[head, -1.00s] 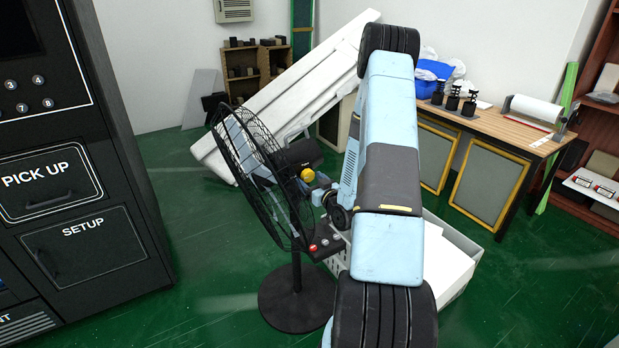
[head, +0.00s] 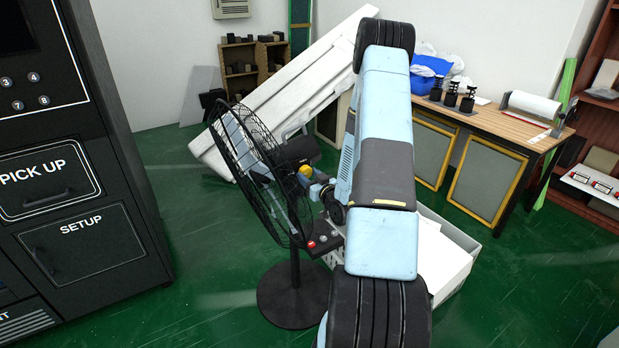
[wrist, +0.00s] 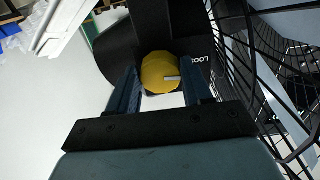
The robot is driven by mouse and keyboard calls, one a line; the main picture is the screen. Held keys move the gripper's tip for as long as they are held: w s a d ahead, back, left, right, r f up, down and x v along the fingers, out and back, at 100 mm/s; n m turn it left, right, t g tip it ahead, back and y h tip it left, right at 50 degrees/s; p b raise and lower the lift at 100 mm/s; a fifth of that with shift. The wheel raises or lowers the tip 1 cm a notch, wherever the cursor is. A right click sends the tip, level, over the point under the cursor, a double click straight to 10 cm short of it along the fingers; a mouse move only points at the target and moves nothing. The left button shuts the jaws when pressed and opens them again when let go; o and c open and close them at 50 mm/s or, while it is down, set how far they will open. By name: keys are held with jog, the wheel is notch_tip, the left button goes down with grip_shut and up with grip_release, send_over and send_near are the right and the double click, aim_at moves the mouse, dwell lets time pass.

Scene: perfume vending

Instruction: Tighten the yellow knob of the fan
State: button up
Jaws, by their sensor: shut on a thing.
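The black standing fan (head: 295,302) stands on the green floor in front of me, its round wire cage facing left. The yellow knob (head: 304,171) sits on the side of the fan's motor housing, and in the wrist view the knob (wrist: 160,73) shows a pale line on its face. My gripper (wrist: 162,84) is shut on the knob, one finger on each side of it. In the head view my gripper (head: 311,178) reaches the knob from the right. Lettering beside the knob is partly hidden by a finger.
The fan cage (wrist: 265,75) is close to the right finger. A red-buttoned control box (head: 322,243) sits on the fan's pole. A white crate (head: 450,262) stands behind my arm. A black vending machine (head: 75,180) is at the left, with open floor between it and the fan.

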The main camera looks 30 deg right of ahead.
jog(key=shift+m, duration=0.8)
jog(key=o, duration=1)
jog(key=shift+o, duration=0.2)
jog(key=shift+s, duration=0.15)
